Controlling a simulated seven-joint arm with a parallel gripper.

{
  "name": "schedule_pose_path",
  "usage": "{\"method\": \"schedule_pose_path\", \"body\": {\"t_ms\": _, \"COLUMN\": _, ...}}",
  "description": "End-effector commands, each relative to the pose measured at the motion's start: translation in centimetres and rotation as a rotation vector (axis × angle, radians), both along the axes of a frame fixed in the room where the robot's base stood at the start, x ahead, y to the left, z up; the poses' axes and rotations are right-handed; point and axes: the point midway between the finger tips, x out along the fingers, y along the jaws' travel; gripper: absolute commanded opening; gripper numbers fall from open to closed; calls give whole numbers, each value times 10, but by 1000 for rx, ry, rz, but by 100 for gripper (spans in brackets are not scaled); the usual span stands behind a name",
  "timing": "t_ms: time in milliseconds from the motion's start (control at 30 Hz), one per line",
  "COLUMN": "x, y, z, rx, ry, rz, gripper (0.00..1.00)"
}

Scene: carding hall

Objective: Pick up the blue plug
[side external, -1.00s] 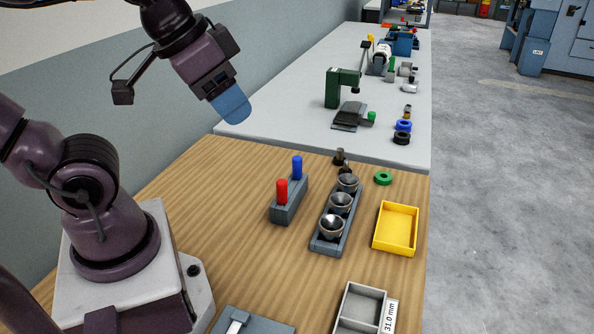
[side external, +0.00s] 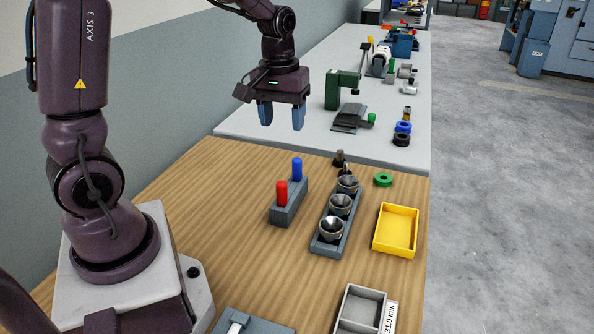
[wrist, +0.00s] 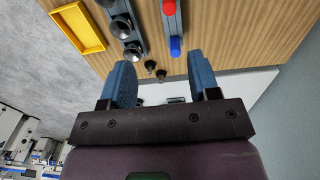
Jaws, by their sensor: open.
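The blue plug (side external: 297,168) stands upright in the far end of a grey block (side external: 288,207). It also shows in the wrist view (wrist: 175,46), beyond the fingertips. A red plug (side external: 282,193) stands upright in the near end of the same block. My gripper (side external: 282,115) points down with its two blue fingers apart and nothing between them. It is above the table's far part, higher than the blue plug and apart from it. In the wrist view my gripper (wrist: 160,75) is open and empty.
A rack of metal cups (side external: 340,205) stands right of the block, with small dark pegs (side external: 340,157) behind it. A yellow tray (side external: 396,230), a green ring (side external: 383,179) and a grey divided box (side external: 360,308) are further right. Bare wood lies left of the block.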

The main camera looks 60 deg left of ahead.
Motion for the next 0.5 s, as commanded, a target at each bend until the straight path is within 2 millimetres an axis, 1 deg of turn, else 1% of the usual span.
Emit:
{"method": "schedule_pose_path", "body": {"t_ms": 33, "x": 10, "y": 15, "z": -16, "rx": -8, "ry": 32, "rz": 98, "gripper": 56}}
{"method": "schedule_pose_path", "body": {"t_ms": 100, "x": 22, "y": 33, "z": -35, "rx": -14, "ry": 60, "rz": 239, "gripper": 56}}
{"method": "schedule_pose_path", "body": {"t_ms": 200, "x": 38, "y": 56, "z": -59, "rx": -15, "ry": 86, "rz": 441, "gripper": 56}}
{"method": "schedule_pose_path", "body": {"t_ms": 300, "x": 54, "y": 75, "z": -77, "rx": -8, "ry": 91, "rz": 645, "gripper": 56}}
{"method": "schedule_pose_path", "body": {"t_ms": 367, "x": 63, "y": 81, "z": -78, "rx": -5, "ry": 76, "rz": 744, "gripper": 56}}
{"method": "schedule_pose_path", "body": {"t_ms": 433, "x": 72, "y": 85, "z": -70, "rx": -5, "ry": 45, "rz": 836, "gripper": 56}}
{"method": "schedule_pose_path", "body": {"t_ms": 500, "x": 76, "y": 86, "z": -66, "rx": -8, "ry": 31, "rz": 908, "gripper": 56}}
